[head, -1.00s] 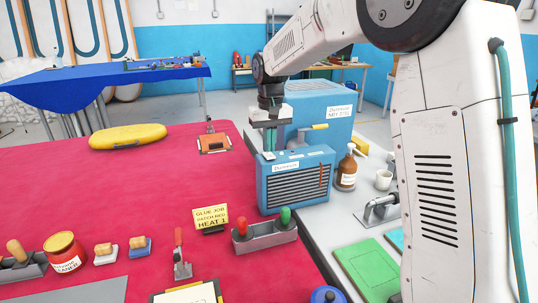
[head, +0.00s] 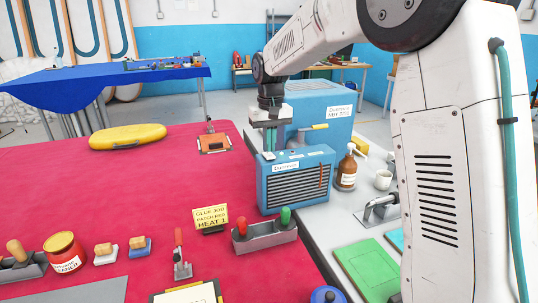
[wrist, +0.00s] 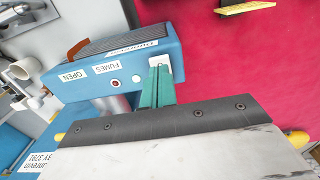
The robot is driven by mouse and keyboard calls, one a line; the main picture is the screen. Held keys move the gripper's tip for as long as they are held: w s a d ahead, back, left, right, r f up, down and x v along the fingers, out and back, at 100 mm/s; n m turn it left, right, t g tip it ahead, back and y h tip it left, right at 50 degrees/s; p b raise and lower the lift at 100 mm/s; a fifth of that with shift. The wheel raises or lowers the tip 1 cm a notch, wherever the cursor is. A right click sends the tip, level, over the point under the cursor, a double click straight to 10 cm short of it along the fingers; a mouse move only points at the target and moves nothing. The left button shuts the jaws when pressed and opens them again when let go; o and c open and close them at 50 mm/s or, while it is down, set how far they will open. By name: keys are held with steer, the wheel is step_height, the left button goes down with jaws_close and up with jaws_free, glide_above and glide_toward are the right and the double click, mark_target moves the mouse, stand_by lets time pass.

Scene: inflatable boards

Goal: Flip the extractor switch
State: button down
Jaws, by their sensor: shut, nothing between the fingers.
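The blue extractor box (head: 296,182) with a dark slatted front stands at the right edge of the red table. Its top shows in the wrist view (wrist: 85,85), with "OPEN" and "FUMES" labels, a red round part (wrist: 115,82) and a pale round part (wrist: 136,79). A white switch plate (wrist: 158,61) sits near the end of that top; the switch's position is hard to make out. My gripper (head: 269,148) points down at this end. Its green fingers (wrist: 160,80) are shut and empty, with tips at the plate, partly covering it. I cannot tell whether they touch the switch.
A yellow sign (head: 211,217) and a tray with red and green handles (head: 264,234) stand in front. The red table's middle is clear.

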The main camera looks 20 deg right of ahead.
mark_target(271, 156)
steer(key=shift+f, duration=0.95)
stand_by(0.9)
steer(key=shift+r, duration=3.5)
steer(key=shift+s+f, duration=0.15)
steer(key=shift+f, duration=0.15)
steer(key=s+d+f, duration=0.1)
steer(key=s, duration=1.9)
steer(key=s+d+f+t, duration=0.1)
steer(key=s+d, duration=0.1)
steer(key=s, duration=1.7)
steer(key=shift+s+f, duration=0.2)
steer(key=shift+s, duration=0.15)
